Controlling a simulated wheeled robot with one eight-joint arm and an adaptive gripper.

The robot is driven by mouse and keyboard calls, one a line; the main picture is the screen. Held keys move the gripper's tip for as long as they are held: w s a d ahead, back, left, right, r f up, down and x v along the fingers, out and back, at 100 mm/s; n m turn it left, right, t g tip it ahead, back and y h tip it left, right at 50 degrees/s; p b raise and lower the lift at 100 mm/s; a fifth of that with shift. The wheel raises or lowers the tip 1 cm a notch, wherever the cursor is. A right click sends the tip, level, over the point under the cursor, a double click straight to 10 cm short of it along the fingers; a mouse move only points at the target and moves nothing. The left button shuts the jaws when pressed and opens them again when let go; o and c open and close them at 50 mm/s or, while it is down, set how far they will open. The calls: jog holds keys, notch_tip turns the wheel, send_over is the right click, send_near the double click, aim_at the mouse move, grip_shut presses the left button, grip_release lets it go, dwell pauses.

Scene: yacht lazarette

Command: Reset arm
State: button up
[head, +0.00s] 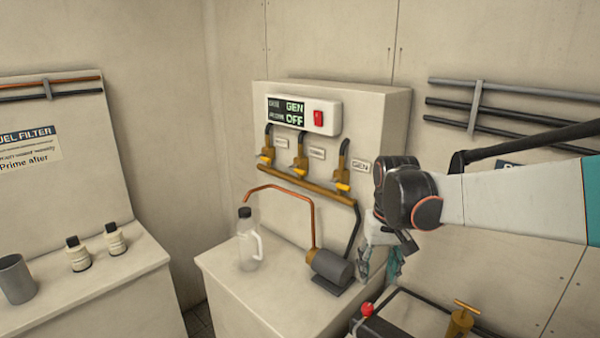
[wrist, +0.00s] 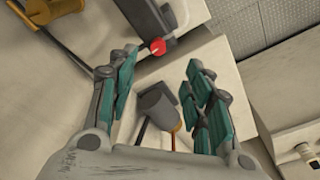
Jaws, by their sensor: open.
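My gripper (wrist: 155,90) is open and empty in the wrist view, its teal-padded fingers spread apart. A dark grey pump-like cylinder (wrist: 154,103) shows between the fingers, beyond them. In the head view my gripper (head: 380,262) points down at the end of my arm, just right of the same grey cylinder (head: 332,267). I cannot tell from these frames whether the fingers touch anything. The arm reaches in from the right edge and its wrist hides part of the back cabinet's right side.
A clear bottle (head: 248,245) with a black cap stands on the white counter (head: 235,290), left of the cylinder. A copper pipe (head: 313,225) arches above it. A red-knobbed lever (head: 367,309) and a brass T-handle valve (head: 460,320) stand at lower right. The panel (head: 303,115) reads GEN OFF.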

jog(key=s+t+b, duration=0.2)
jog(key=s+t, duration=0.4)
jog(key=s, duration=1.4)
jog(key=shift+s+f+b, duration=0.3)
jog(key=shift+f, duration=0.05)
